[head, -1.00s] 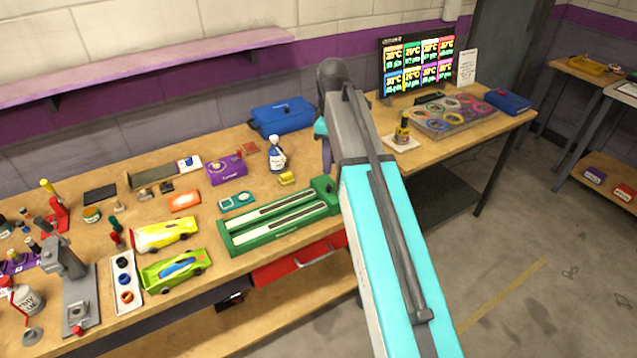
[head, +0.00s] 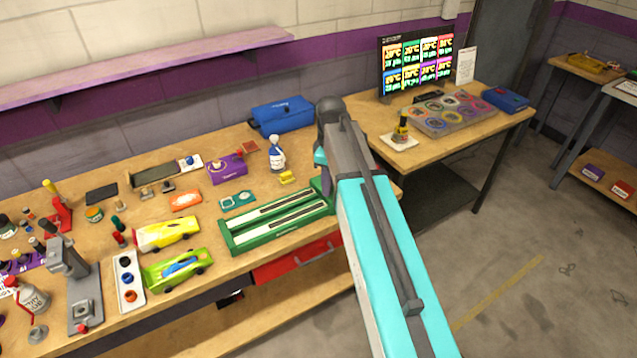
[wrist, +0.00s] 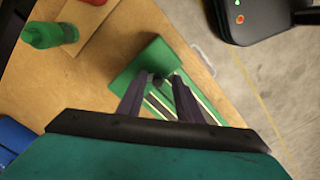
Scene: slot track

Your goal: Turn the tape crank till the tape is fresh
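A green twin-strip unit (head: 280,222) lies on the workbench, left of my arm in the head view. Its green end block (wrist: 145,65) shows in the wrist view. A small dark round knob (wrist: 158,80), which may be the tape crank, shows at that block between my fingertips. My gripper (wrist: 159,77) has its two dark fingers apart, one on each side of the knob. I cannot tell whether either finger touches it. In the head view my arm hides the unit's right end and most of the gripper. The state of the tape cannot be read.
A yellow car (head: 167,234) and a green car (head: 178,269) lie left of the unit. A white bottle (head: 277,155), a small yellow block (head: 287,177) and a blue case (head: 283,115) stand behind it. A red drawer (head: 297,260) is below the bench edge.

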